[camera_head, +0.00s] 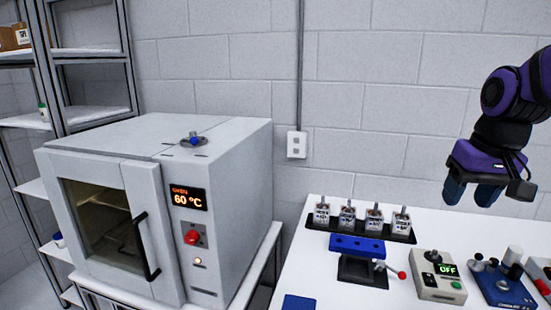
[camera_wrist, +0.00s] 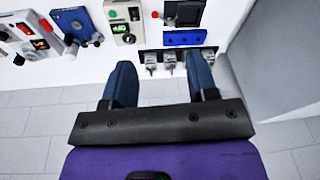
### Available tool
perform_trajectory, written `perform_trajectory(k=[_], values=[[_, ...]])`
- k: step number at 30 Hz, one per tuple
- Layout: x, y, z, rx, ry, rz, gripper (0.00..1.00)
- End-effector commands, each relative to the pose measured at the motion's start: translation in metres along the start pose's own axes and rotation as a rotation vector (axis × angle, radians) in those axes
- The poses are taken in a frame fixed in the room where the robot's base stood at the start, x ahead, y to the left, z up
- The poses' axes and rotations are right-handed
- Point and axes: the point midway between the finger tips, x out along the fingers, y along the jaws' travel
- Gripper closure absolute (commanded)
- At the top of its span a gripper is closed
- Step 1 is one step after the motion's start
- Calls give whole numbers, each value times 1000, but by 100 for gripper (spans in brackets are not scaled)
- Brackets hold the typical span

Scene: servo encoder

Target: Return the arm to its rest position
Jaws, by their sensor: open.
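My gripper (camera_head: 474,192) is at the upper right of the head view, raised above the back of the white table (camera_head: 312,262). Its dark blue fingers point down and are apart. In the wrist view my gripper (camera_wrist: 160,85) shows two spread fingers with nothing between them that is held. A black tray (camera_head: 345,231) with several small metal servo-like units (camera_head: 347,214) stands to the left of the gripper and lower. The units also show beyond the fingertips in the wrist view (camera_wrist: 169,58), partly hidden by the right finger.
A white oven (camera_head: 112,140) reading 60 °C stands at left, with a blue-knobbed piece (camera_head: 194,139) on top. A wall lies behind.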

Motion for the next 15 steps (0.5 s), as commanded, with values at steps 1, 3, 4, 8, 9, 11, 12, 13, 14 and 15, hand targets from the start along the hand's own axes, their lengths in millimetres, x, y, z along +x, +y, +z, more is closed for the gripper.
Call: perform_trajectory(k=[1, 3, 4, 8, 9, 11, 12, 13, 14, 15], values=[[-10, -4, 12, -11, 30, 0, 47], [-20, -7, 28, -25, 64, 1, 47], [-23, -9, 34, -31, 78, 1, 47], [-38, -16, 64, -58, 142, 3, 47], [-41, -17, 73, -65, 160, 4, 47], [-45, -19, 85, -75, 186, 6, 47], [-46, -20, 93, -81, 202, 7, 47], [-48, -20, 98, -85, 214, 8, 47], [-49, -21, 102, -89, 224, 9, 47], [-50, -22, 108, -93, 235, 11, 47]])
